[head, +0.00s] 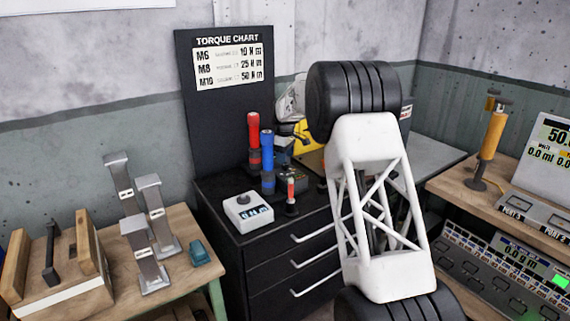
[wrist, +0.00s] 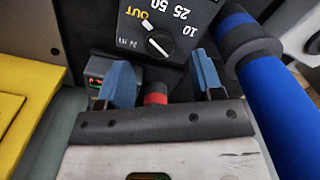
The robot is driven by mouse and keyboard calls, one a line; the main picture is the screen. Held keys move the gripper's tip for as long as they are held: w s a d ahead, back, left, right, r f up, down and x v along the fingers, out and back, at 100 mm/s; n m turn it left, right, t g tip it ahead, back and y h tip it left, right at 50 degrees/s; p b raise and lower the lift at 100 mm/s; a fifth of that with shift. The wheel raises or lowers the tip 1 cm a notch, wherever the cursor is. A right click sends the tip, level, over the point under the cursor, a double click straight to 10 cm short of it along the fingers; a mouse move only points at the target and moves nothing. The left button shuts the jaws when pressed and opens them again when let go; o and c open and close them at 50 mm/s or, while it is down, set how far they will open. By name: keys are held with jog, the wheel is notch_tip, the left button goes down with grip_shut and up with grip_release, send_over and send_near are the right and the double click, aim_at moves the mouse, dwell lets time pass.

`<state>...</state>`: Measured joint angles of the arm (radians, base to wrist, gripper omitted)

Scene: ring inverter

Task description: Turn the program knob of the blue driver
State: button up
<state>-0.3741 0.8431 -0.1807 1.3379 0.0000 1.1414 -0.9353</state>
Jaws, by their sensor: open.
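In the wrist view a dark panel (wrist: 128,38) shows a dial marked OUT, 50, 25, 10 and N·m. Its black knob (wrist: 161,44) has a white pointer line. My gripper (wrist: 160,77) is open, with blue fingertips just in front of the panel's edge. A red-and-black round part (wrist: 155,96) shows between the fingers; I cannot tell whether it touches them. The blue driver (wrist: 275,95) lies along the right side of that view. In the head view a blue driver (head: 267,150) stands upright on the black cabinet. My arm hides part of that area.
A red driver (head: 254,135) stands beside the blue one. A white box (head: 248,210) and a small red-and-black tool (head: 291,188) are in front on the cabinet (head: 265,262). The torque chart panel (head: 222,120) rises behind. A yellow object (wrist: 25,95) lies left in the wrist view.

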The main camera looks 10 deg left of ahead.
aim_at(285, 167)
jog(key=shift+f, duration=1.85)
jog(key=c, duration=0.9)
jog(key=shift+r+m, duration=0.1)
jog(key=shift+m, duration=0.2)
jog(key=m, duration=0.3)
jog(key=shift+m, duration=2.1)
